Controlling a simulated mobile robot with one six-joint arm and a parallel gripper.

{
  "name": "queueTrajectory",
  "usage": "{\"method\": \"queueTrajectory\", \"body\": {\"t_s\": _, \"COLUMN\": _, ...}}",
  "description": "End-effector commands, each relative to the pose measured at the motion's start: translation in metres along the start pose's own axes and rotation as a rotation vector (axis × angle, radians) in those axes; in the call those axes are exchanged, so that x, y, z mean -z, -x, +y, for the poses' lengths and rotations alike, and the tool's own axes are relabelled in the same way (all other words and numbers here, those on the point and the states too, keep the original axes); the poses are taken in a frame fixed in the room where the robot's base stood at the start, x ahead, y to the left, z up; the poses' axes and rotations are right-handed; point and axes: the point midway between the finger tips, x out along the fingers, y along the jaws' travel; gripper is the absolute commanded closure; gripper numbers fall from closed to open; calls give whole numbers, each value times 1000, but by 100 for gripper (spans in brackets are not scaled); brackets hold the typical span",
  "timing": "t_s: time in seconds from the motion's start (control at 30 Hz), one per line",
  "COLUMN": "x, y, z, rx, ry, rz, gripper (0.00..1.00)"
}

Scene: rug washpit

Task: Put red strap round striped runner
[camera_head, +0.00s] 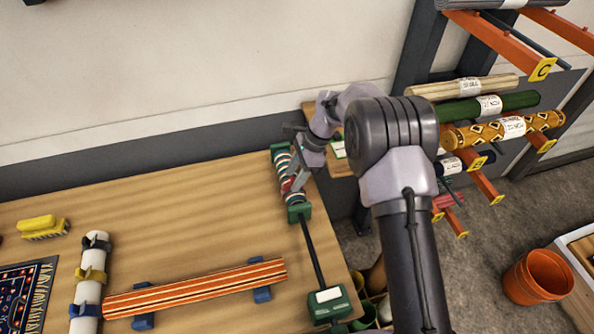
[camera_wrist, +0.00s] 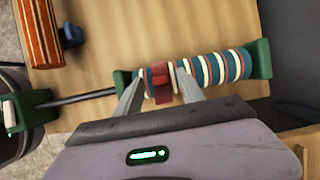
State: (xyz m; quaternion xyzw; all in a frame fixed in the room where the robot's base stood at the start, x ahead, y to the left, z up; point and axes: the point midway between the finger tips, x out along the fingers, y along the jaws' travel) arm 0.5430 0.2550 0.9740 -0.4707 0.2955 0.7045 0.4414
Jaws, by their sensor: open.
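A roll with teal, white and red bands, the striped runner (camera_wrist: 215,70), lies between two green end supports; it also shows in the head view (camera_head: 281,163). The red strap (camera_wrist: 161,84), with a raised block, sits across this roll toward its left part in the wrist view. Whether it closes underneath is hidden. My gripper (camera_wrist: 160,78) is open, one finger on each side of the red strap, with a gap to each finger. In the head view my gripper (camera_head: 291,182) is over the near part of the roll and partly covers the strap.
An orange roll with lengthwise stripes (camera_head: 200,287) lies on blue cradles. A white tube (camera_head: 92,262) bears dark, yellow and blue straps. A black rod joins the supports to a green box (camera_head: 328,303). A rack of rolls (camera_head: 500,128) stands right. The table's middle (camera_head: 190,215) is clear.

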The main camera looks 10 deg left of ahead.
Motion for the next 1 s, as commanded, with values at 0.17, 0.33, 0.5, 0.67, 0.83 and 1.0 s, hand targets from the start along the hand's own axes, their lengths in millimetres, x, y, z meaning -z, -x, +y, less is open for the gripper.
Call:
{"method": "queueTrajectory", "body": {"t_s": 0.17, "x": -1, "y": 39, "z": -1, "rx": 5, "ry": 0, "rz": 0, "gripper": 54}}
{"method": "queueTrajectory", "body": {"t_s": 0.33, "x": -1, "y": 100, "z": -1, "rx": 6, "ry": 0, "rz": 1, "gripper": 54}}
{"method": "queueTrajectory", "body": {"t_s": 0.5, "x": -1, "y": 147, "z": -1, "rx": 4, "ry": 0, "rz": 1, "gripper": 54}}
{"method": "queueTrajectory", "body": {"t_s": 0.67, "x": 0, "y": 169, "z": 0, "rx": 2, "ry": 0, "rz": 1, "gripper": 54}}
{"method": "queueTrajectory", "body": {"t_s": 0.83, "x": 0, "y": 174, "z": 0, "rx": 1, "ry": 0, "rz": 0, "gripper": 54}}
{"method": "queueTrajectory", "body": {"t_s": 1.0, "x": -1, "y": 208, "z": 24, "rx": 66, "ry": 91, "rz": 46, "gripper": 54}}
